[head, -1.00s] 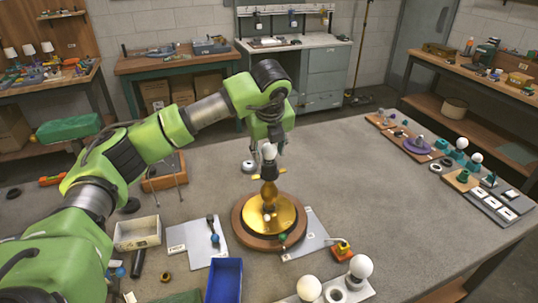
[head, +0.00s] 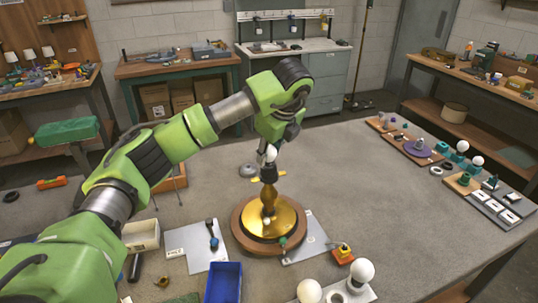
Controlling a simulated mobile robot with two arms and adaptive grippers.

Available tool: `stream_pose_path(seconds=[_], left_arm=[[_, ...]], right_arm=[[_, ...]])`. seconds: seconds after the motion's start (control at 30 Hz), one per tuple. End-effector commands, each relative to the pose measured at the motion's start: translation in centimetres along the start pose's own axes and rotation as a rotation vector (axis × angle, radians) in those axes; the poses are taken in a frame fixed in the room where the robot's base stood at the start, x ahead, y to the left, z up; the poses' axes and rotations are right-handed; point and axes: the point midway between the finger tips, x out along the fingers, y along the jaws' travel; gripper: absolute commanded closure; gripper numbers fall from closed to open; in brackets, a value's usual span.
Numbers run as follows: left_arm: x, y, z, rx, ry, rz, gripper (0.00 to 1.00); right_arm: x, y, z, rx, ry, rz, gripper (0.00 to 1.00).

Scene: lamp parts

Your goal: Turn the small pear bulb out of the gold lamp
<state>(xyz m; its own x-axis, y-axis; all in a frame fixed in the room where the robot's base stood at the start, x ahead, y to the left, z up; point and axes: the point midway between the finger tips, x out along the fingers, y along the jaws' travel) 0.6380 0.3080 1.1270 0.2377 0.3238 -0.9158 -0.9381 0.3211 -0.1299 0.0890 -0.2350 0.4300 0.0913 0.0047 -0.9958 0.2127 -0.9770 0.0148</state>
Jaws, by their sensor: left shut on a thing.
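The gold lamp (head: 268,203) stands upright on a round wooden base (head: 240,238) near the middle of the bench, with a dark socket (head: 268,173) at its top. The small pear bulb (head: 270,154) is white and sits in line directly above the socket. I cannot tell whether it is still threaded in. My left gripper (head: 271,150) reaches down from above and is shut on the bulb; its fingers are small and partly hidden by the wrist. My right gripper is not in view.
White globe bulbs (head: 361,271) stand at the front. Boards with parts (head: 463,182) line the right edge.

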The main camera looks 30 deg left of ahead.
Motion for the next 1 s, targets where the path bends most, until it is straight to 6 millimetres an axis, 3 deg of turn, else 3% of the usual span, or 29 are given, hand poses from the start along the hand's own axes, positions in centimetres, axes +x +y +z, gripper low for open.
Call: stream_pose_path(seconds=[0.13, 0.43, 0.57, 0.67, 1.0], left_arm=[[0.1, 0.0, -0.1, -0.114, -0.016, 0.049, 0.88], [0.1, 0.0, -0.1, -0.129, -0.018, 0.056, 0.88], [0.0, -0.1, -0.2, -0.224, -0.030, 0.097, 0.88], [-0.1, -0.1, -0.1, -0.363, -0.052, 0.156, 0.88], [-0.2, 0.0, 0.0, -0.494, -0.069, 0.210, 0.88]], right_arm=[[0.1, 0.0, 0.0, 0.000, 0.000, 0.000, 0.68], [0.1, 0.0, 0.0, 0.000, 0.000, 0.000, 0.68], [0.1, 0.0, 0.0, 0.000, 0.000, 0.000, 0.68], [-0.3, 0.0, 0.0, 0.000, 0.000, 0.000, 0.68], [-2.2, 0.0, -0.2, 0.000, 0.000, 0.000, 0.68]])
